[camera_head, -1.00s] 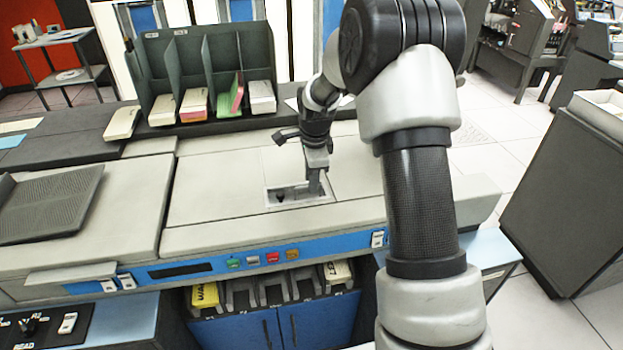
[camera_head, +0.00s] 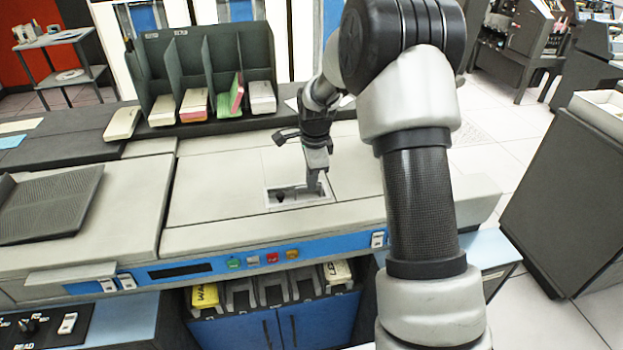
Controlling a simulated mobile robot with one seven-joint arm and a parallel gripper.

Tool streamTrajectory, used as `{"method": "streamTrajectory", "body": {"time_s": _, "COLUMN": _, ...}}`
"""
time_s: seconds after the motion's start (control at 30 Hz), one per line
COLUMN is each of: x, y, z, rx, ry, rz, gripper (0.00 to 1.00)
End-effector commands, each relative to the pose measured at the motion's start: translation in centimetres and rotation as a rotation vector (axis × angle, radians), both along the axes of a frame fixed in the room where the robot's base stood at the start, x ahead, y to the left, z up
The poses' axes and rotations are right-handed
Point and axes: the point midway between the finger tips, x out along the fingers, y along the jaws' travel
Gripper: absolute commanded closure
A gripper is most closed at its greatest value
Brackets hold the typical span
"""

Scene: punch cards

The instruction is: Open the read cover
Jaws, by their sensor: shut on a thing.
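The card machine has a wide cream top panel (camera_head: 220,185) with a small rectangular recess (camera_head: 285,203) near its middle. The recess has a pale rim and a dark inside, with a small dark part at its left. My gripper (camera_head: 314,187) points down into the right side of the recess. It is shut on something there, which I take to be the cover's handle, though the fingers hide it. The top panels lie flat, with no raised cover visible.
A dark rack (camera_head: 205,70) with several card stacks stands behind the machine. A ridged dark tray (camera_head: 45,205) lies at the left. A blue strip with coloured buttons (camera_head: 253,261) runs along the front. A dark cabinet (camera_head: 560,190) stands at the right.

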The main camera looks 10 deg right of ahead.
Motion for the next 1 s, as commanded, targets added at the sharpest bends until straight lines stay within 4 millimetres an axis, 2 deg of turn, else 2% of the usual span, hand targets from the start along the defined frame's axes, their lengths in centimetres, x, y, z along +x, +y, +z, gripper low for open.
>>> {"method": "streamTrajectory", "body": {"time_s": 0.83, "x": 0.0, "y": 0.0, "z": 0.1, "rx": 0.000, "ry": -0.001, "rz": 0.000, "gripper": 1.00}}
{"method": "streamTrajectory", "body": {"time_s": 0.93, "x": 0.3, "y": 0.1, "z": 1.2, "rx": 0.000, "ry": -0.003, "rz": 0.000, "gripper": 1.00}}
{"method": "streamTrajectory", "body": {"time_s": 1.0, "x": 0.8, "y": 0.1, "z": 2.7, "rx": -0.001, "ry": -0.005, "rz": 0.000, "gripper": 1.00}}
